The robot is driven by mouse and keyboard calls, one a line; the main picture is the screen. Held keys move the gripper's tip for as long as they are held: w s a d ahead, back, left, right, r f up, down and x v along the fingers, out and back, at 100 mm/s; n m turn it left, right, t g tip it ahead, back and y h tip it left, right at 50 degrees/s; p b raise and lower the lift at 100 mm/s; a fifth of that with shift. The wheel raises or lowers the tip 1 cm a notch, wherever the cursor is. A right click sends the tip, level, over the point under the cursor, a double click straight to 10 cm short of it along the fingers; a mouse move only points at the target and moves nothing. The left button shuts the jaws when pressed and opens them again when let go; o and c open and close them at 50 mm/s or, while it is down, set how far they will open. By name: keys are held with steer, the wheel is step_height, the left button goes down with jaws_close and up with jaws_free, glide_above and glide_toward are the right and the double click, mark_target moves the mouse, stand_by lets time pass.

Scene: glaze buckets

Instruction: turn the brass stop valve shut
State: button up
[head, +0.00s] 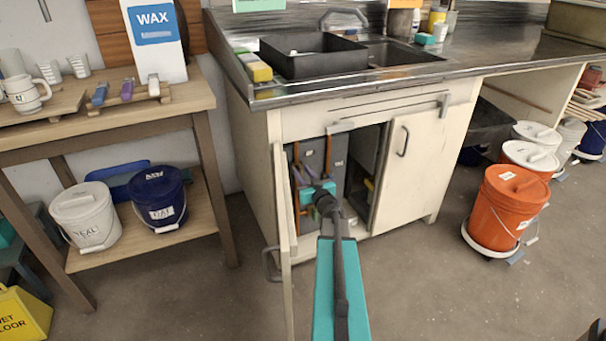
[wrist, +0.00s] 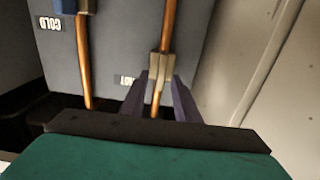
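My gripper (wrist: 160,80) is inside the sink cabinet, with its two purple fingers apart. In the wrist view a brass fitting (wrist: 159,66) sits on a copper pipe beside an upside-down label that seems to read HOT (wrist: 126,81). The fingers lie on either side of this pipe, near the fitting, and do not appear closed on it. A second copper pipe (wrist: 83,60) with a blue part (wrist: 65,5) stands to the left, near a COLD label (wrist: 49,23). In the head view my gripper (head: 303,174) hides most of the fitting.
The cabinet's left door (head: 284,240) stands open, edge-on beside my arm. The right door (head: 409,160) looks closed. A grey panel (wrist: 120,40) lies behind the pipes. An orange bucket (head: 505,212) stands on the floor at right. The floor in front is mostly clear.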

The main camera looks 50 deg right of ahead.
jaws_close()
steer(key=shift+n, duration=0.4)
steer(key=n, duration=0.2)
steer(key=shift+a+f+n, duration=0.1)
steer(key=shift+a+n, duration=0.1)
steer(key=shift+n, duration=0.1)
steer(key=n+b, duration=0.2)
steer(key=n, duration=0.3)
steer(key=f+n+b, duration=0.1)
steer(key=n+b, duration=0.1)
steer(key=n, duration=0.2)
steer(key=n+b, duration=0.2)
steer(key=n, duration=0.3)
steer(key=shift+w+a+f+n, duration=0.2)
steer(key=shift+a+n, duration=0.1)
steer(key=shift+a, duration=0.1)
